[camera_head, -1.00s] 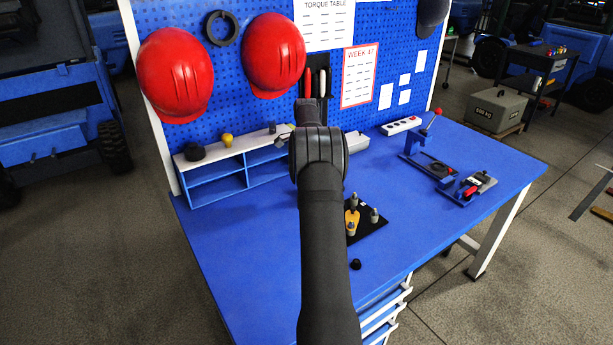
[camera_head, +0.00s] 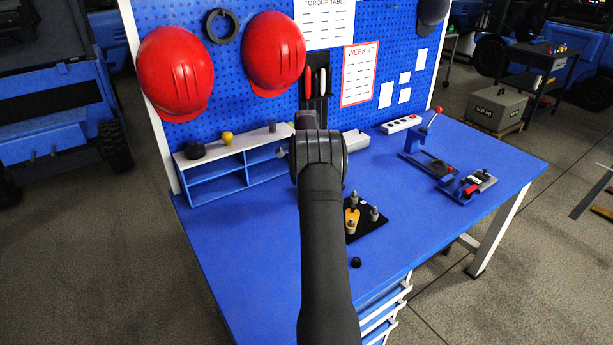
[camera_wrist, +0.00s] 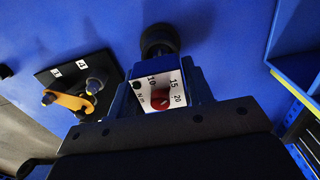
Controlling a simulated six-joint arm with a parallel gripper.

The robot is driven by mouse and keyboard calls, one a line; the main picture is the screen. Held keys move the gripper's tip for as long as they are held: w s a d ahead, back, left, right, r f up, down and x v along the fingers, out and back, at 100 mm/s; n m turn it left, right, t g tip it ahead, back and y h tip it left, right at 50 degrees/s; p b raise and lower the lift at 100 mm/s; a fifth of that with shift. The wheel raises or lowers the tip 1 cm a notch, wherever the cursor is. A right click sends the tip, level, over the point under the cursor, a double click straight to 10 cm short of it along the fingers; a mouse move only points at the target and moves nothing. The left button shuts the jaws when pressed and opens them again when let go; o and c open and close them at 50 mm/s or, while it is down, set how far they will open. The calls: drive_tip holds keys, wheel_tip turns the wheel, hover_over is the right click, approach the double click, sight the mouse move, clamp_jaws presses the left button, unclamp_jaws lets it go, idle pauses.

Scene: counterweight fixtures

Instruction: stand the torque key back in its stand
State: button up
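My gripper (camera_wrist: 165,130) shows in the wrist view as a dark bolted band along the bottom edge. A black round piece (camera_wrist: 158,40) shows past the dial, above the blue bench top.
A black pad (camera_head: 376,224) with a yellow plate and grey pegs lies right of my arm. A small black knob (camera_head: 356,263) is near the front edge. A blue shelf (camera_head: 217,186) stands back left. A lever press (camera_head: 430,155) stands right. The bench's front left is clear.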

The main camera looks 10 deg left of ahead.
drive_tip(key=shift+o, duration=1.3)
wheel_tip(320, 180, up, 13)
wheel_tip(320, 180, down, 13)
drive_tip(key=shift+f, duration=0.1)
drive_tip(key=shift+r, duration=0.35)
drive_tip(key=shift+f, duration=0.1)
